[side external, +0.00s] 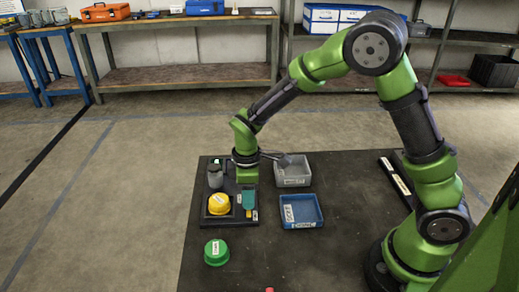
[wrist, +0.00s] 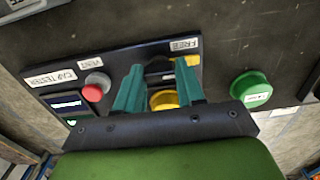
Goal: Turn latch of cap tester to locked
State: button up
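The cap tester is a dark panel (wrist: 125,65) with a "CAP TESTER" label, a small screen and a "FREE" label (wrist: 186,44). In the side external view, its base (side external: 206,219) carries a yellow cap (side external: 218,204), which also shows partly in the wrist view (wrist: 164,100). My gripper (wrist: 159,66) has two teal fingers spread apart, pointing at the panel near the "FREE" label. In the side external view, my gripper (side external: 248,210) is right of the yellow cap. The latch is not clearly distinguishable; an orange-yellow bit shows near the right fingertip. Contact cannot be told.
A green cap (side external: 216,252) lies in front of the tester and shows at right in the wrist view (wrist: 251,89). A grey bin (side external: 293,180) and a blue tray (side external: 301,223) stand to the right. A red button (wrist: 93,92) sits on the panel. The front table is mostly clear.

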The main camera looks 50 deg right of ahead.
jog(key=c, duration=0.3)
jog(key=m, duration=0.3)
jog(key=shift+m, duration=0.4)
jog(key=m, duration=0.4)
jog(key=shift+m, duration=0.3)
jog(key=m, duration=0.5)
jog(key=shift+m, duration=2.3)
jog(key=o, duration=1)
